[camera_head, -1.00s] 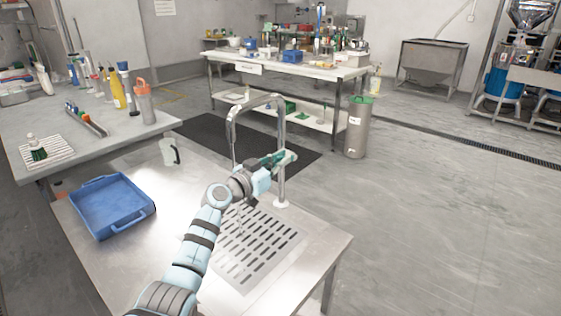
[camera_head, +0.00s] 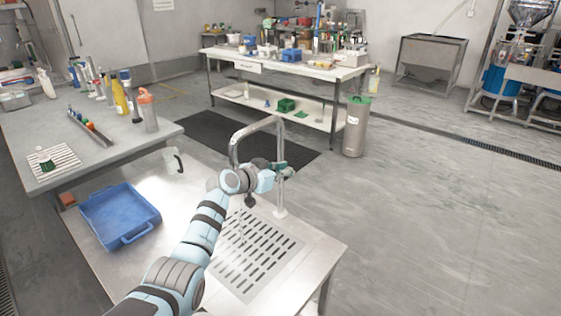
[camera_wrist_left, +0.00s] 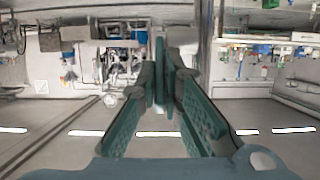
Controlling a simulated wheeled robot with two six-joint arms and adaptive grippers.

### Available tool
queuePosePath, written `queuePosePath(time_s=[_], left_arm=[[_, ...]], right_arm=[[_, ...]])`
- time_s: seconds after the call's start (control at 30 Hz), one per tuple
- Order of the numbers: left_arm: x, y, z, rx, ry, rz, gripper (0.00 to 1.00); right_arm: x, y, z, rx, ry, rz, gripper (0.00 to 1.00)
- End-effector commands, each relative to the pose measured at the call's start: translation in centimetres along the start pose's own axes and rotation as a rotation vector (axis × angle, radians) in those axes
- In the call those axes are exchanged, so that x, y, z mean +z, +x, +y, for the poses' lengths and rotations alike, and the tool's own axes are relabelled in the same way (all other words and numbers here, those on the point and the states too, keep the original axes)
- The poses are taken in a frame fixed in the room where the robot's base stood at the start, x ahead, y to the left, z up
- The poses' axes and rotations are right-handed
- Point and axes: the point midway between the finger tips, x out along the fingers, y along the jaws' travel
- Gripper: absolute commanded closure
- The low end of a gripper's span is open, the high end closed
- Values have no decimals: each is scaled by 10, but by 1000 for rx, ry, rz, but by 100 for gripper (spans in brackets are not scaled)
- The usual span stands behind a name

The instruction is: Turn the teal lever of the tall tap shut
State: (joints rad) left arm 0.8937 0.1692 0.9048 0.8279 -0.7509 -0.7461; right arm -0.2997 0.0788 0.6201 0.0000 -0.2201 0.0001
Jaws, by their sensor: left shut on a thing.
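The tall tap (camera_head: 281,198) is a grey metal arch standing at the back right of the steel counter. My left gripper (camera_head: 279,167) is at its upright, partway up. In the left wrist view, the left gripper's green fingers (camera_wrist_left: 161,100) are closed on a thin teal piece, the lever (camera_wrist_left: 160,70), seen almost edge-on. In the head view, the lever is hard to tell from the fingers. The spout's end is hidden behind my left wrist. A faint pale streak (camera_head: 241,230) shows above the drain grate. My right gripper is not in view.
The slotted drain grate (camera_head: 262,262) lies in the counter below the tap. A blue tray (camera_head: 119,212) sits at the counter's left. A grey table (camera_head: 100,135) with bottles adjoins at the left. A steel bin (camera_head: 355,132) stands on the floor beyond the tap.

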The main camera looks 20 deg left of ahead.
Motion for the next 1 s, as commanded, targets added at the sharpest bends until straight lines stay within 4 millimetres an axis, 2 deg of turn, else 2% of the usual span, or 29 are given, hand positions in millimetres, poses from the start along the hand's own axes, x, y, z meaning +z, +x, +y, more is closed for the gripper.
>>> queuePosePath(time_s=[0.03, 0.17, 0.5, 0.97, 1.0], left_arm=[[-9, -1, 0, 1, -1, -33, 100], [-11, 2, 0, 1, 0, -122, 100], [-15, 7, 0, 0, 0, -264, 100], [-16, 8, 0, 0, 0, -285, 100], [-16, 8, 0, 0, 0, -285, 91]], right_arm=[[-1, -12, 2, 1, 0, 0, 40], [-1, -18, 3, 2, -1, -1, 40], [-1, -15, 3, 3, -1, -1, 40], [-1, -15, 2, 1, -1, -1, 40], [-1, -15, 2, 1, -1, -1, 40]])
